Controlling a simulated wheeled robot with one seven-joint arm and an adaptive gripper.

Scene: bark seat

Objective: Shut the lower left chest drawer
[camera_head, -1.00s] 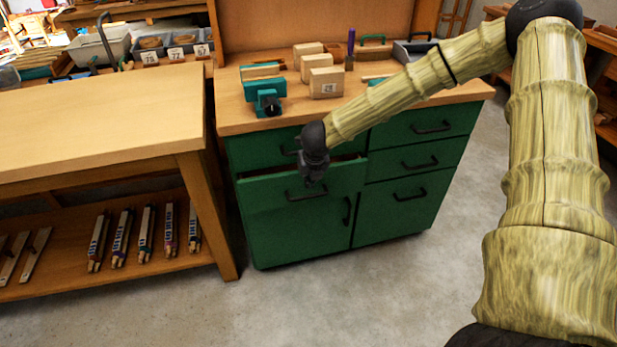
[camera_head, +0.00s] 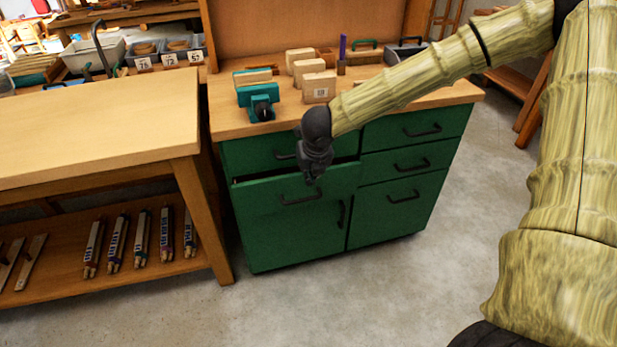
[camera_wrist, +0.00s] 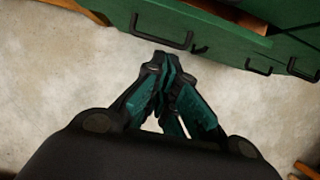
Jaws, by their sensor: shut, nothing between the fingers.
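The green chest (camera_head: 392,215) stands under a wooden bench top. Its lower left drawer (camera_head: 260,197) is pulled out part of the way, with a dark gap above its front. The drawer's black handle (camera_head: 300,200) shows in the head view, and a black handle (camera_wrist: 160,38) also shows at the top of the wrist view. My gripper (camera_head: 313,178) is in front of the drawer, over the right part of its front. In the wrist view my gripper (camera_wrist: 168,66) is shut and empty, its fingertips just short of the handle. I cannot tell whether it touches the drawer.
A wooden table (camera_head: 100,125) stands close on the left, with several labelled pieces on its lower shelf. A teal vise (camera_head: 260,100) and wooden blocks (camera_head: 318,86) are on the bench top. The floor (camera_head: 370,295) in front of the chest is clear.

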